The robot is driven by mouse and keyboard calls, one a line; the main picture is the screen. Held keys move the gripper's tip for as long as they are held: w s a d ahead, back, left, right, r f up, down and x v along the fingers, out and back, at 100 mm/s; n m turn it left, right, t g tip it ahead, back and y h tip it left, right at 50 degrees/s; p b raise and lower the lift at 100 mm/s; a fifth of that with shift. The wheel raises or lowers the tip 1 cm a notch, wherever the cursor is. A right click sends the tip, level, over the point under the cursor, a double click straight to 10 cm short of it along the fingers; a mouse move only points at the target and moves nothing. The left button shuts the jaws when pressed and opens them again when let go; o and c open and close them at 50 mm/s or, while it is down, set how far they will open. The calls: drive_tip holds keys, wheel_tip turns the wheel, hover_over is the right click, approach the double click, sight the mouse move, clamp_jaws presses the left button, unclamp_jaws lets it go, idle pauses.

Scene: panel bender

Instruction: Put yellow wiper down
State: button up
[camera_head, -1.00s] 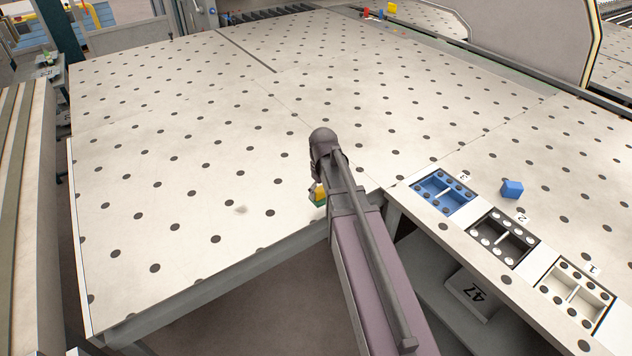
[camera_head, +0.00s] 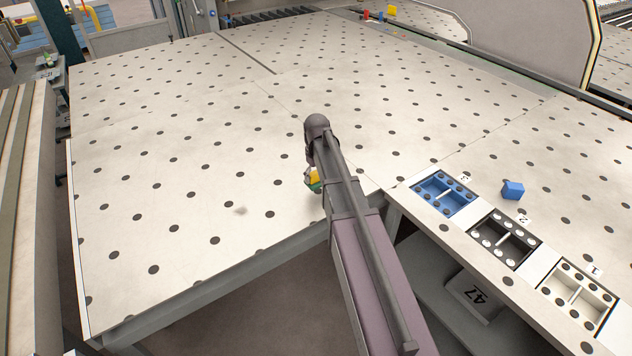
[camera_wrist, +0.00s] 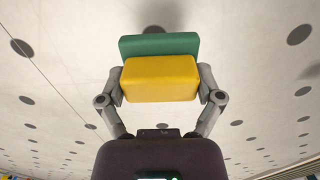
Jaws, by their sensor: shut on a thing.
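The yellow wiper (camera_wrist: 160,80) has a yellow block body with a green layer along its far side. My gripper (camera_wrist: 160,92) is shut on it, one finger at each end, in the wrist view. In the head view the wiper (camera_head: 315,180) shows only in part, yellow and green, beside my arm, which hides the rest of it and most of the gripper. It is over the perforated table (camera_head: 190,190), near the front edge. I cannot tell whether it touches the surface.
A blue cube (camera_head: 513,190) sits at right, near a blue tray (camera_head: 443,193), a black tray (camera_head: 505,239) and a white tray (camera_head: 576,291). The table left of my arm is largely clear. Small red, blue and yellow things stand at the far edge.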

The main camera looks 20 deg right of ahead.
sight(316, 181)
drive_tip(key=shift+w+f, duration=0.2)
drive_tip(key=shift+w, duration=0.5)
drive_tip(key=shift+s+f+b, duration=0.15)
drive_tip(key=shift+f+b, duration=1.45)
drive_tip(key=shift+b, duration=0.2)
drive_tip(key=shift+f, duration=0.2)
drive_tip(key=o, duration=0.8)
drive_tip(key=shift+c, duration=0.2)
drive_tip(key=shift+r, duration=0.25)
wheel_tip(316, 181, up, 12)
drive_tip(key=p, duration=1.2)
drive_tip(key=shift+s, duration=0.1)
